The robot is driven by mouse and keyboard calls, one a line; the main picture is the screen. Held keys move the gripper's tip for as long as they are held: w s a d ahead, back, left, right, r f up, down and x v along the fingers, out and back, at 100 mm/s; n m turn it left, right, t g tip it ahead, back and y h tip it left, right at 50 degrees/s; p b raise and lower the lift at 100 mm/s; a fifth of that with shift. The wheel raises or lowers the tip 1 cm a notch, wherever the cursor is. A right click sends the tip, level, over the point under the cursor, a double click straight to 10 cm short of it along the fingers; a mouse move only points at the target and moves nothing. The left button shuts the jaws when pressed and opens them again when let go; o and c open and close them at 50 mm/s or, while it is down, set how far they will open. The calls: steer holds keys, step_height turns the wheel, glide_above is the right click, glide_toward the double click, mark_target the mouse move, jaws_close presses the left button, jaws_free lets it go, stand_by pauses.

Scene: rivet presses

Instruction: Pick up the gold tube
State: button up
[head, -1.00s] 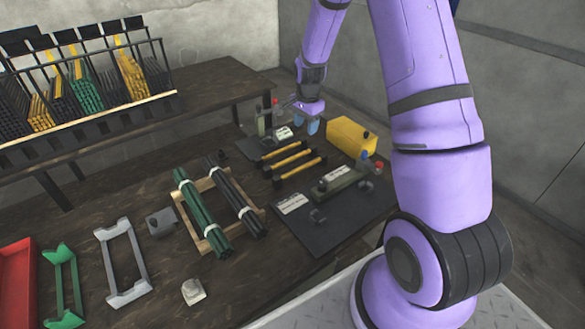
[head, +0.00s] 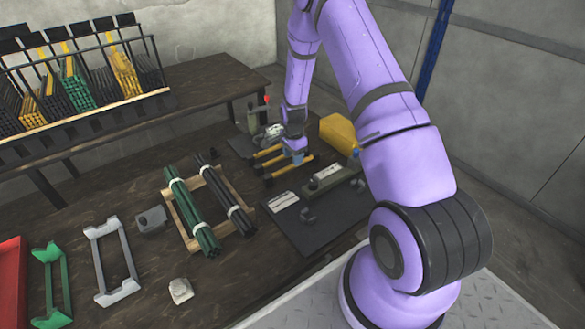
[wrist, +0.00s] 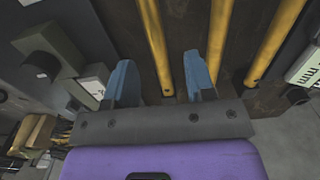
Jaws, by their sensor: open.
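Several gold tubes lie side by side on the dark bench in the head view; the front one (head: 284,169) and a rear one (head: 268,151) show on either side of another. My gripper (head: 297,158) is over the right part of this group and hides some of it. In the wrist view, my gripper (wrist: 157,62) is open, with blue fingers apart. One gold tube (wrist: 154,40) runs between the fingers, its near end close to the palm. Another tube (wrist: 220,35) passes just right of the right finger, and a third (wrist: 277,42) lies further right. I cannot tell the height gap.
A yellow block (head: 338,132) stands right of my gripper. A wooden rack (head: 190,222) holds green and black tubes to the left. Tube bins (head: 85,117) stand at the back left.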

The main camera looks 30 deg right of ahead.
mark_target(293, 168)
step_height(293, 168, down, 5)
steer(key=shift+s+a+r, duration=0.1)
steer(key=shift+a, duration=0.05)
jaws_close()
